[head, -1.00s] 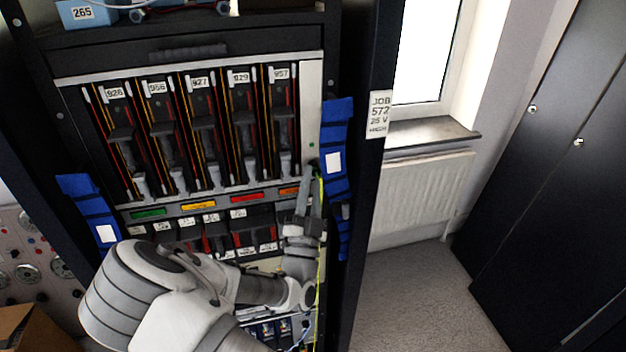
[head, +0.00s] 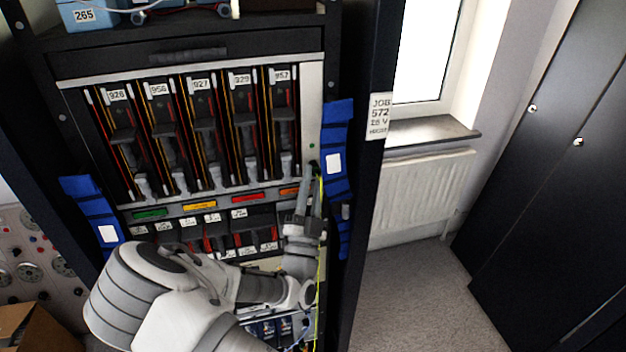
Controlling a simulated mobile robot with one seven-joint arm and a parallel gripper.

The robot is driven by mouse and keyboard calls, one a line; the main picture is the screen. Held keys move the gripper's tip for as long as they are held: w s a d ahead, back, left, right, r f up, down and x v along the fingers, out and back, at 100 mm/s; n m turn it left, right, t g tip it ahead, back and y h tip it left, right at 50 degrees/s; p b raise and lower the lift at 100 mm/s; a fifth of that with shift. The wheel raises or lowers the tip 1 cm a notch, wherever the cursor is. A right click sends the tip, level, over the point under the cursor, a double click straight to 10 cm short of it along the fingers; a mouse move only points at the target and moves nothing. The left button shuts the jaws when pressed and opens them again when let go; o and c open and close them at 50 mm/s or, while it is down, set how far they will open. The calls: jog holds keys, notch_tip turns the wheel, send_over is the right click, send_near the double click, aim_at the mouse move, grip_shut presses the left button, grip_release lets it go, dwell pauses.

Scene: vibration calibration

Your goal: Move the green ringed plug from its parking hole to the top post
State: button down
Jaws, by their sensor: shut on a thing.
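My gripper (head: 312,174) is at the light strip (head: 312,105) on the right side of the rack front, with its fingers pointing up. It is shut on a small dark plug with a hint of green (head: 315,168), seemingly the green ringed plug. The plug is mostly hidden by the fingers, and I cannot tell whether it still sits in a hole. A yellow-green cable (head: 320,205) hangs down from it. A small green spot (head: 311,145) shows on the strip just above; I cannot tell whether it is the top post.
A blue strap (head: 337,125) with a white label hangs close to the right of my gripper. Numbered modules (head: 200,130) fill the rack to the left. A job label (head: 379,115) is on the rack's right upright. Open floor (head: 410,290) lies right of the rack.

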dwell(0.4)
jog(key=c, duration=0.7)
grip_release()
jog(key=shift+o, duration=0.2)
jog(key=shift+v, duration=2.5)
jog(key=shift+f, duration=0.1)
jog(key=b+v, duration=0.4)
jog(key=v, duration=1.3)
jog(key=shift+f, duration=0.1)
